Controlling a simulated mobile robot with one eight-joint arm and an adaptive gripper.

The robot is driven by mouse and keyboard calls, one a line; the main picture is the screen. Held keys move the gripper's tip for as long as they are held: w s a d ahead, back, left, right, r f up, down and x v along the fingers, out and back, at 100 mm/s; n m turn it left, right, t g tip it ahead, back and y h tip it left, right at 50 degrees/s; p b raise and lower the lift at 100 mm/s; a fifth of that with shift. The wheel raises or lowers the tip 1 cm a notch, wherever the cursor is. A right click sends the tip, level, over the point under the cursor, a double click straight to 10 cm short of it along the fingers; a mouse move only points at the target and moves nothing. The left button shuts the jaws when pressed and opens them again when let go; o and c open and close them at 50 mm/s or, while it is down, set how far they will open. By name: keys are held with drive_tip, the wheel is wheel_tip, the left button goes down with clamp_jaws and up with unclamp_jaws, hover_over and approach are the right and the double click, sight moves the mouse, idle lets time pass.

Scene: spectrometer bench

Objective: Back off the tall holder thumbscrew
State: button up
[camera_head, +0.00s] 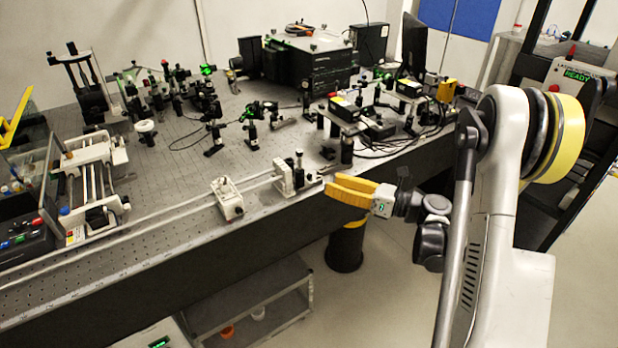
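My gripper (331,183), with two yellow fingers, is at the front edge of the optical bench and points left. Only a narrow dark line shows between the fingers, and I cannot tell whether they are open or shut. A pale metal holder with a tall post (298,172) stands on the bench's front rail, just left of the fingertips. A lower white holder (228,200) stands further left along the rail. The thumbscrew is too small to make out for certain. The fingertips appear apart from the tall holder, though the depth is hard to judge.
The perforated bench top (190,180) is crowded with optical mounts at the back. A small raised platform (345,118) with black boxes stands behind the gripper. A linear stage (95,170) is at the left. A dark bin (345,250) and a wire cart (250,310) are below.

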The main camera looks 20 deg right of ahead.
sight(309, 176)
drive_tip(key=b+x, duration=0.1)
drive_tip(key=x, duration=0.6)
drive_tip(key=shift+w+a+b, duration=0.15)
drive_tip(key=shift+w+b, duration=0.05)
drive_tip(key=shift+b, duration=0.2)
clamp_jaws()
